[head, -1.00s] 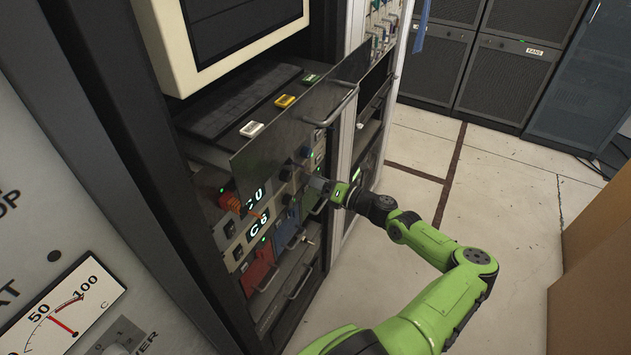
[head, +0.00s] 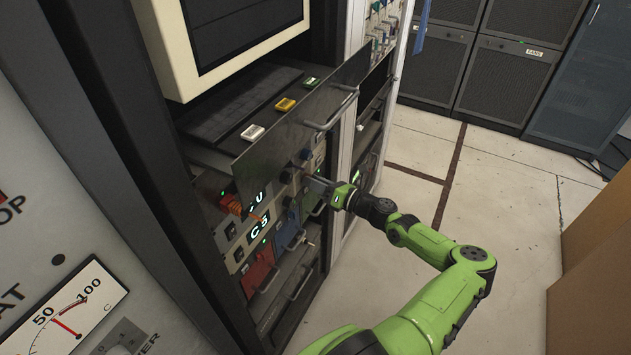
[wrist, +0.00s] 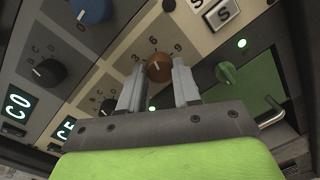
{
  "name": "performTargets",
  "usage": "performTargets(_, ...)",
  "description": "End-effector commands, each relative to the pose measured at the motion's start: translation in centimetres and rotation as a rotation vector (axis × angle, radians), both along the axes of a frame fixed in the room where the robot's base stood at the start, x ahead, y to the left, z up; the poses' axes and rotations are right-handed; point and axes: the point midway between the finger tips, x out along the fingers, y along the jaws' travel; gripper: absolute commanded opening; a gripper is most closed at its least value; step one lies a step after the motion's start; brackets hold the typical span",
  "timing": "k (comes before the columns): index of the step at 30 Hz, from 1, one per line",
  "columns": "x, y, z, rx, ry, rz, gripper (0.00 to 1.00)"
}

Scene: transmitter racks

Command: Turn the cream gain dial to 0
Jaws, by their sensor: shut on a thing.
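In the wrist view a round brown dial (wrist: 158,68) with a short white pointer line sits on a cream panel, with the numbers 3, 6 and 9 printed around it. The pointer looks aimed near the 6, but I cannot read it exactly. My gripper (wrist: 158,80) has one finger on each side of this dial and is shut on it. In the head view my gripper (head: 308,182) reaches the rack front from the right, and the dial is hidden at the fingertips. A lit display (head: 259,227) on the rack seems to read C5.
A blue knob (wrist: 90,8), a black knob (wrist: 49,72) and a green knob (wrist: 226,72) are near the gripper. A dark panel with a handle (head: 332,112) juts out above the arm. The floor (head: 510,200) to the right is clear.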

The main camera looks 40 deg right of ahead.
Motion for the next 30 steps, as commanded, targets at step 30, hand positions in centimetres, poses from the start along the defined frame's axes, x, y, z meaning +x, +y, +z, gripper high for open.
performTargets(30, 0.08, -0.15, -0.3, -0.904, -0.323, 0.001, 0.02)
